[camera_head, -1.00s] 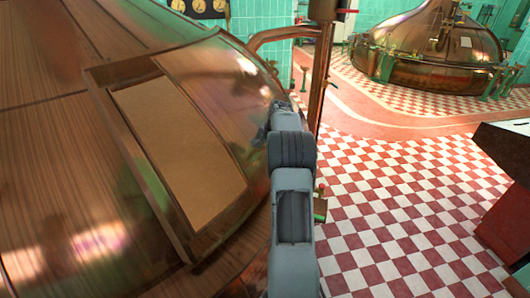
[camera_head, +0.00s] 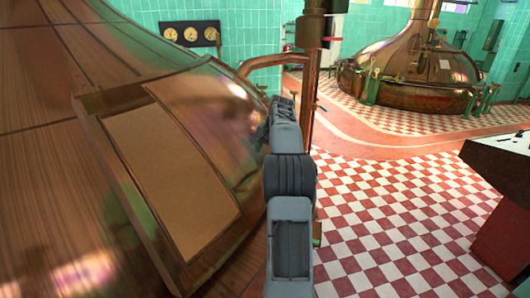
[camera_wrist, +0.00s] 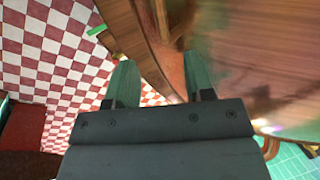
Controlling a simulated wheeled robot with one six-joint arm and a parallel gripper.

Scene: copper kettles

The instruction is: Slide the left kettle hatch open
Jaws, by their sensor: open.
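The large copper kettle (camera_head: 40,150) fills the left of the head view. On its sloping side is the hatch (camera_head: 172,177), a flat tan panel inside a raised copper frame (camera_head: 112,190). I cannot tell from its look whether it is shut. My arm stands just right of the hatch frame, and my gripper is mostly hidden beyond it. In the wrist view my gripper (camera_wrist: 157,78) is open, its two greenish fingers apart with nothing between them. Blurred copper and wood-brown surfaces (camera_wrist: 240,50) lie beyond the fingers; contact cannot be told.
A copper pipe and dark post (camera_head: 311,70) stand just beyond my arm. A second kettle (camera_head: 415,70) is at the back right. A dark-red console with a pale top (camera_head: 505,165) is at the right edge. The checkered floor (camera_head: 390,215) between is clear.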

